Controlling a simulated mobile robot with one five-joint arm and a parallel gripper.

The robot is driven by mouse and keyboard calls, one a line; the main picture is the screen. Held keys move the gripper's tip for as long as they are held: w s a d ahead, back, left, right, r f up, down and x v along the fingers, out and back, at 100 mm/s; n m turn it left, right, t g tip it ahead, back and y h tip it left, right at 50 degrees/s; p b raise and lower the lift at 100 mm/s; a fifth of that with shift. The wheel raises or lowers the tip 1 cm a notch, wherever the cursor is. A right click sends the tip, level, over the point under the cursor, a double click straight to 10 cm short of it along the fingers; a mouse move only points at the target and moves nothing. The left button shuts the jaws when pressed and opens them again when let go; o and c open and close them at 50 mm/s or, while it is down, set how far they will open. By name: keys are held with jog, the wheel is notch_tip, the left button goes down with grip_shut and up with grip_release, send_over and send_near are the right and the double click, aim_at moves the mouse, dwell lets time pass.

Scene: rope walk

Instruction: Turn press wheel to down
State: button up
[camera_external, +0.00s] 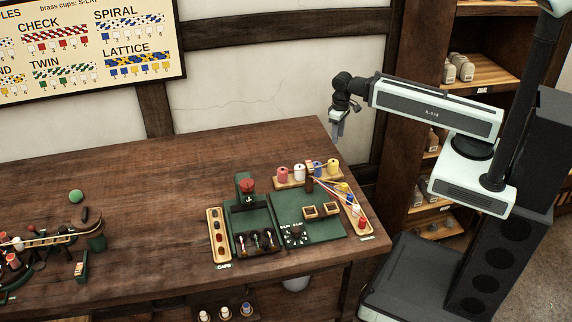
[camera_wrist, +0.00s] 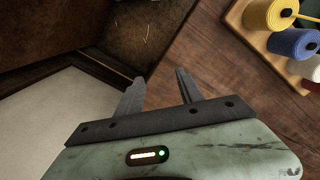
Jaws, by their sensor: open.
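The press (camera_external: 246,195) is a small dark green stand on the workbench, left of the green mat. The press wheel (camera_external: 248,184) is the red round part at its top. How the wheel is turned is too small to tell. My gripper (camera_external: 337,131) hangs in the air above the back right corner of the bench, up and to the right of the wheel and well apart from it. In the wrist view my gripper (camera_wrist: 160,88) has its two fingers spread with nothing between them. The wheel does not show in the wrist view.
A wooden rack (camera_external: 298,183) of coloured spools stands behind the green mat (camera_external: 325,228); it shows in the wrist view too (camera_wrist: 238,14). A caps tray (camera_external: 216,238) lies left of the press. A braiding stand (camera_external: 45,240) is at the far left. The bench (camera_external: 150,190) is clear between.

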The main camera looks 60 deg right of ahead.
jog(key=o, duration=0.3)
jog(key=shift+n, duration=1.3)
jog(key=w+n, duration=0.2)
jog(key=n, duration=0.1)
jog(key=w+n, duration=0.2)
jog(key=n, duration=0.1)
jog(key=w+n, duration=0.1)
jog(key=n, duration=0.3)
jog(key=shift+w+a+r, duration=0.2)
jog(key=shift+w+a, duration=0.1)
jog(key=shift+w, duration=0.1)
jog(key=w+a+r+n+p, duration=0.4)
jog(key=w+a+n, duration=0.2)
jog(key=a+n, duration=0.25)
jog(key=w+a+r+n+p, duration=0.45)
jog(key=a+n, duration=0.25)
jog(key=a, duration=0.3)
notch_tip(320, 180, up, 10)
jog(key=f+n+p, duration=0.1)
jog(key=n+p, duration=0.7)
jog(key=p, duration=0.2)
send_over(247, 182)
jog(key=shift+w+r, duration=0.1)
jog(key=shift+r, duration=0.15)
jog(key=shift+s+a, duration=0.2)
notch_tip(247, 182, down, 8)
jog(key=b, duration=0.8)
jog(key=shift+w+d+f, duration=0.1)
jog(key=shift+f, duration=0.1)
jog(key=shift+r, duration=0.1)
